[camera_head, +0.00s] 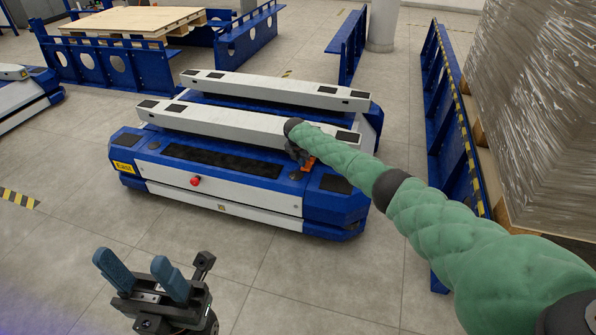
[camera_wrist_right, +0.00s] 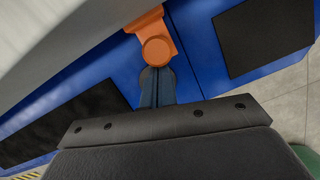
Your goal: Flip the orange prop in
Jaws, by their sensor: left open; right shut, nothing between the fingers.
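The orange prop (camera_head: 309,164) is a small piece on the blue top of the lift cart (camera_head: 220,165), just below the cart's near white lift beam. In the right wrist view the orange prop (camera_wrist_right: 157,45) has a round end pointing toward my fingers. My right gripper (camera_wrist_right: 157,86) is shut and empty, its blue fingertips right at the prop's round end; I cannot tell if they touch. In the head view my right gripper is mostly hidden behind its green-sleeved arm. My left gripper (camera_head: 140,272) is open and empty above the floor, in front of the cart.
A red knob (camera_head: 195,181) sits on the cart's front side. Blue rails (camera_head: 452,110) and a tall wrapped pallet load (camera_head: 540,100) stand at the right. Another cart (camera_head: 22,95) is at the left edge. The floor in front is clear.

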